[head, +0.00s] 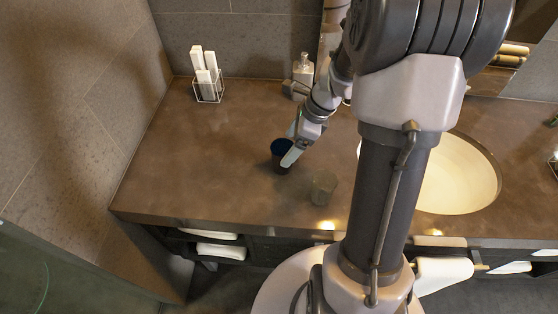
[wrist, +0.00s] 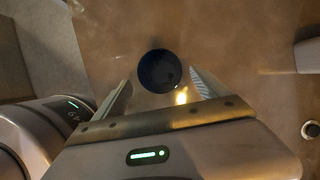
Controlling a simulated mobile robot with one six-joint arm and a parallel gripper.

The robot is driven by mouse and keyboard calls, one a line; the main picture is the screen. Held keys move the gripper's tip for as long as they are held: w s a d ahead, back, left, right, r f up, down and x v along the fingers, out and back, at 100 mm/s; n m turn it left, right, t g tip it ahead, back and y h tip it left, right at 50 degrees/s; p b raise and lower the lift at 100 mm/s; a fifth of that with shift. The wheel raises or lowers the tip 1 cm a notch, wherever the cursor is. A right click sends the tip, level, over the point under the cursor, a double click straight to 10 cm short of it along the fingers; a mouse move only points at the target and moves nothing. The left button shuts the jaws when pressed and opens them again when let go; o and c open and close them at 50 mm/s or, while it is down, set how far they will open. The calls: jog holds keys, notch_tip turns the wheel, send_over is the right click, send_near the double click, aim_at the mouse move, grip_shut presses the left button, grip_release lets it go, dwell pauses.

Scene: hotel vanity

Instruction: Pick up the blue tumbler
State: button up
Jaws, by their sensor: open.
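The blue tumbler (head: 279,148) stands upright on the brown vanity counter, left of the sink. In the wrist view it is a dark round shape (wrist: 159,71) seen from above. My gripper (head: 291,147) is open at the tumbler, with a pale finger in front of part of it in the head view. In the wrist view my gripper (wrist: 160,90) has one finger on each side of the tumbler's near part, with gaps visible. The tumbler is not held.
A grey-brown tumbler (head: 323,186) stands close by, nearer the counter's front edge. A wire holder (head: 208,90) with white items stands at the back left. A soap bottle (head: 303,75) is behind my arm. The sink (head: 455,175) lies right. The counter's left part is clear.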

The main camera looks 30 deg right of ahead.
jog(key=b+x, duration=0.3)
jog(key=x, duration=0.5)
jog(key=shift+w+b, duration=0.1)
jog(key=shift+b, duration=0.2)
jog(key=shift+r, duration=0.15)
jog(key=c, duration=1.6)
